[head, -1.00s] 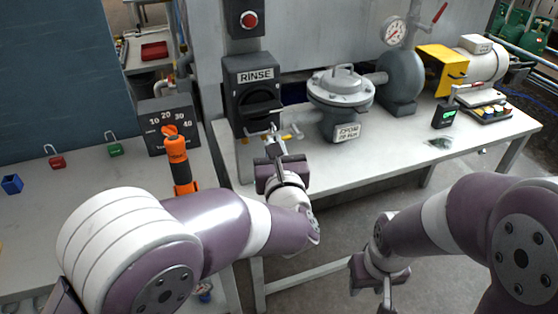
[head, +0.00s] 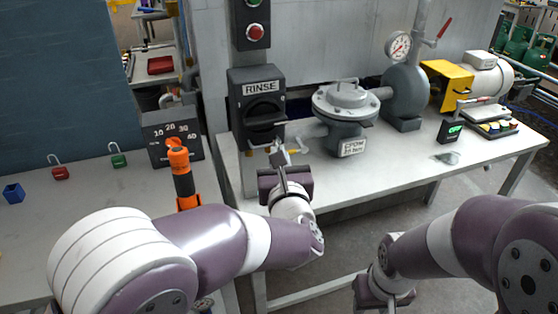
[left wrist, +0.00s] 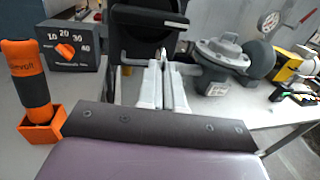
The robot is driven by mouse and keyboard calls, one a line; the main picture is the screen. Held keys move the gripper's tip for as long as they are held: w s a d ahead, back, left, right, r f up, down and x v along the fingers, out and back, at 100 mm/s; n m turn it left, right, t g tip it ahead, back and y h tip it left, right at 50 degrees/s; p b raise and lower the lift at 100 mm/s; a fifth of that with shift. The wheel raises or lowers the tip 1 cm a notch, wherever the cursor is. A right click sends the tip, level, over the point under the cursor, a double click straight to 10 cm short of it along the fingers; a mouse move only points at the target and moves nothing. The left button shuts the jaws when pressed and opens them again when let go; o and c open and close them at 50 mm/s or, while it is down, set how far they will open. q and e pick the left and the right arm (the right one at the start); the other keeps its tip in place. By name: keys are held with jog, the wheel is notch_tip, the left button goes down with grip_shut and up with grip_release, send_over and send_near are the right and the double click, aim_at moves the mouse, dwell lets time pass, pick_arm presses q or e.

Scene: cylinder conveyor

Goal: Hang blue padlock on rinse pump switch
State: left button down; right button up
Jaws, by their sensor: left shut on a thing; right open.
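The rinse pump switch (head: 258,112) is a dark box with a RINSE label and a black rotary handle, mounted on the grey post. My left gripper (head: 277,157) is just in front of and below the switch's lower part. I cannot tell whether the hoop touches the switch. My right gripper (head: 384,302) is low at the bottom edge, open, with its fingertips partly cut off.
A red padlock (head: 60,172), a green padlock (head: 118,160) and a small blue box-like thing (head: 13,192) sit on the left bench. An orange-black tool (head: 182,172) stands before a dial box (head: 172,137).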

dwell(0.4)
pick_arm(q)
jog(key=shift+w+a+b, duration=0.2)
jog(key=shift+w+b, duration=0.35)
jog(key=shift+w, duration=0.1)
jog(key=shift+w+a+b, duration=0.2)
jog(key=shift+w+b, duration=0.3)
jog(key=shift+w, duration=0.1)
jog(key=shift+w+a+b, duration=0.2)
jog(key=shift+w+b, duration=0.25)
jog(key=shift+w, duration=0.15)
jog(key=shift+f+b, duration=0.15)
jog(key=shift+b, duration=0.55)
jog(key=shift+f, duration=0.2)
